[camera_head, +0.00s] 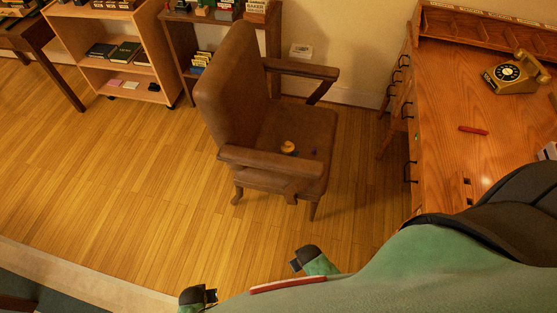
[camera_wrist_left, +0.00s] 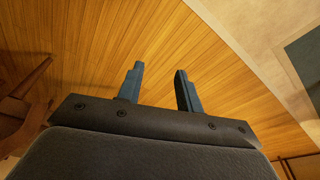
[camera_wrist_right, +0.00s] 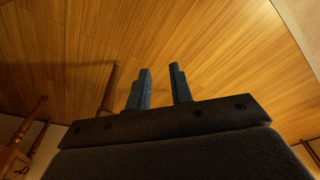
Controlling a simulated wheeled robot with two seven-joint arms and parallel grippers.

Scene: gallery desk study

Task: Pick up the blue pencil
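I cannot make out a blue pencil for certain in any view. A tiny dark bluish item (camera_head: 313,152) lies on the seat of the brown chair (camera_head: 290,128), too small to identify. What looks like my left gripper (camera_head: 211,295) is low in the head view, over the floor. What looks like my right gripper (camera_head: 296,265) is up and to the right of it, in front of the chair. In the left wrist view the left fingers (camera_wrist_left: 160,88) stand apart with nothing between them. In the right wrist view the right fingers (camera_wrist_right: 160,88) are also apart and empty.
An orange-yellow object (camera_head: 288,147) sits on the chair seat. The wooden desk (camera_head: 440,100) at the right holds a gold rotary phone (camera_head: 515,74) and a red stick-like item (camera_head: 473,130). Shelves (camera_head: 128,72) stand at the back. The wooden floor (camera_head: 120,180) at left is clear.

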